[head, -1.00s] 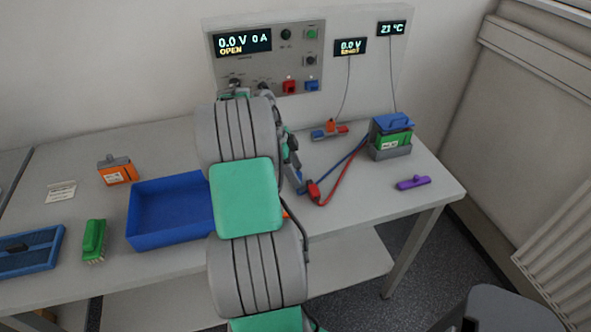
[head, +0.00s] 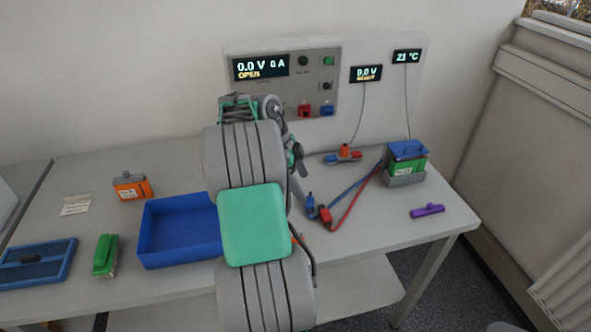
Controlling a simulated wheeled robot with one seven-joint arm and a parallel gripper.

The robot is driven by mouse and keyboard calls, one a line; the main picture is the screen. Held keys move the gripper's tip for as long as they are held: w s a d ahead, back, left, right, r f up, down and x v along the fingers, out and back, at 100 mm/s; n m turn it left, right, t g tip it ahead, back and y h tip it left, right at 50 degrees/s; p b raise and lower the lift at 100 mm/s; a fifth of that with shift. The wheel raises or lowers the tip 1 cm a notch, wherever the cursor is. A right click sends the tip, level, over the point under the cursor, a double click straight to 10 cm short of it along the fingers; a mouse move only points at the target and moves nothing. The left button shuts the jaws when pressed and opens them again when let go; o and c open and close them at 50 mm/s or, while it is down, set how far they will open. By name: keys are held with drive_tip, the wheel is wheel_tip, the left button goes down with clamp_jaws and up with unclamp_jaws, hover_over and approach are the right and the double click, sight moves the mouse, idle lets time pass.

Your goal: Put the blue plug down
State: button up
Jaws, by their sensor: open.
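The blue plug (head: 310,204) stands on the table just right of my arm, at the end of a blue cable. The red plug (head: 325,215) is right beside it, on a red cable. My gripper (head: 299,172) is above and slightly left of the blue plug in the picture, open and apart from it. My own arm hides part of the gripper.
The cables run to a green battery (head: 420,166) in a grey holder at the right. A blue tray (head: 160,240) is left of my arm. A purple piece (head: 427,210) lies near the right edge. The panel's red socket (head: 305,111) and blue socket (head: 327,110) are empty.

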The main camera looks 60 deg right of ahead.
drive_tip(key=p+v, duration=0.2)
drive_tip(key=v, duration=0.5)
drive_tip(key=w+a+r+n+t+h, duration=0.1)
drive_tip(key=w+a+r+n+t, duration=0.1)
drive_tip(key=w+a+n, duration=0.45)
drive_tip(key=w+a+r+n+t+h, duration=0.1)
drive_tip(key=w+a+r+n+t, duration=0.15)
drive_tip(key=a+n, duration=0.7)
drive_tip(key=s+a+f+n+t+y, duration=0.1)
drive_tip(key=a+n, duration=0.6)
drive_tip(key=a, duration=0.7)
drive_tip(key=s+a+f+n+t+y, duration=0.2)
drive_tip(key=a+n, duration=0.6)
drive_tip(key=a, duration=0.6)
drive_tip(key=shift+s+f+y, duration=0.5)
drive_tip(key=shift+s+f, duration=0.25)
drive_tip(key=shift+s, duration=0.25)
drive_tip(key=shift+d, duration=0.1)
